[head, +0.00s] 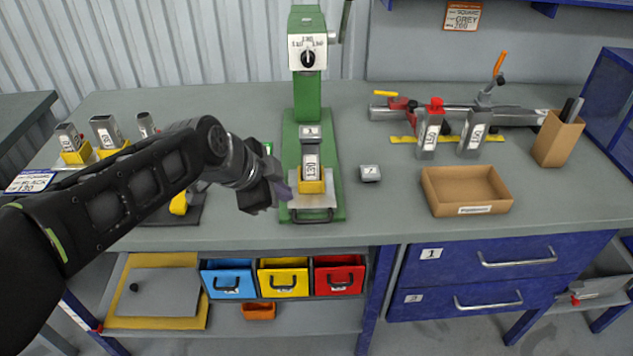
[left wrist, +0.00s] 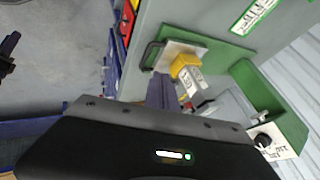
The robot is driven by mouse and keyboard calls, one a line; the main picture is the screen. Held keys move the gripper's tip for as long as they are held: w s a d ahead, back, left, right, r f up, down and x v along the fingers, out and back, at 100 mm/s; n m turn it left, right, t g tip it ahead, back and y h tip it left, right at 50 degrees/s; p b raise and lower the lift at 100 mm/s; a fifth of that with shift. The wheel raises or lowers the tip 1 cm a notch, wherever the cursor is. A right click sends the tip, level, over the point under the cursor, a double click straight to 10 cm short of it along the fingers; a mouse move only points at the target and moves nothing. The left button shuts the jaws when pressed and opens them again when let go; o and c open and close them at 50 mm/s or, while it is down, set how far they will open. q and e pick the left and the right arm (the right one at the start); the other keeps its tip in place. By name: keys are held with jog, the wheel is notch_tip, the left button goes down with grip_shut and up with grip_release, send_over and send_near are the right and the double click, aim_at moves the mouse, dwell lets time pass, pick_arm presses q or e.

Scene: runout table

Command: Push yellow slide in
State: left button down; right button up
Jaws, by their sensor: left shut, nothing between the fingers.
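A yellow block (head: 312,186) holds an upright grey metal part (head: 310,160) on a pale slide plate (head: 325,201) at the foot of the green press (head: 306,95). The plate has a dark handle (head: 312,217) at its front edge. In the left wrist view the yellow block (left wrist: 184,66), the plate (left wrist: 172,56) and the handle (left wrist: 150,55) also show. My left gripper (head: 283,191) is shut and empty, just left of the plate. Its fingers (left wrist: 162,88) point toward the plate and handle; I cannot tell whether they touch. My right gripper is not in view.
A small grey block (head: 370,173) and a cardboard tray (head: 466,190) lie right of the press. Two upright metal parts (head: 429,132) stand behind the tray. Blue, yellow (head: 284,278) and red bins sit under the table (head: 400,215). The front strip right of the press is clear.

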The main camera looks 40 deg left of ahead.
pick_arm(q)
jog(key=shift+f, duration=0.1)
send_near(310, 194)
jog(key=d+f, duration=0.1)
jog(key=f, duration=0.2)
jog(key=d+f+p, duration=0.1)
jog(key=shift+d+f, duration=0.25)
jog(key=shift+d, duration=0.05)
jog(key=shift+w+a+r, duration=0.15)
jog(key=shift+w+a, duration=0.6)
jog(key=shift+w, duration=0.25)
jog(key=shift+w+a+p, duration=0.35)
jog(key=shift+w+a, duration=0.05)
jog(key=shift+w, duration=0.1)
